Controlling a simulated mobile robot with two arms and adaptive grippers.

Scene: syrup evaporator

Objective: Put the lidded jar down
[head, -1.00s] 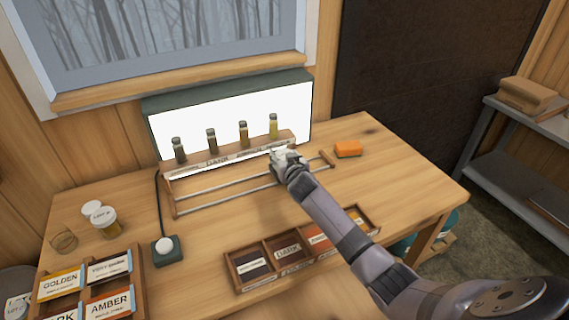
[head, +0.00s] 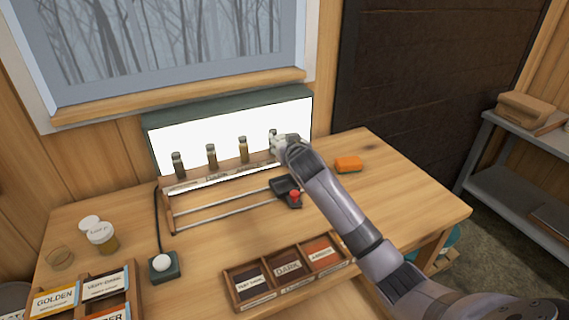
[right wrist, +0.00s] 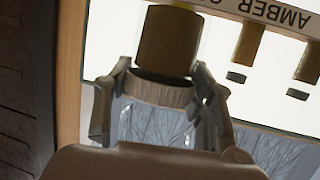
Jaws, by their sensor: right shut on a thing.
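My right gripper (head: 278,143) is shut on the rightmost lidded jar (head: 272,132) at the right end of the sample rack, in front of the lit panel. In the right wrist view the fingers (right wrist: 157,97) close around the lid end of this jar (right wrist: 168,40), whose body looks amber-brown. The gripper hides most of the jar in the head view. I cannot tell whether its base touches the rack (head: 225,176). My left gripper is not in view.
Several capped sample jars (head: 212,157) stand along the rack to the left. A black slider with a red knob (head: 294,195) sits on the rails. A labelled wooden tray (head: 236,292), an orange block (head: 348,164) and a white-lidded bottle (head: 102,238) are on the table.

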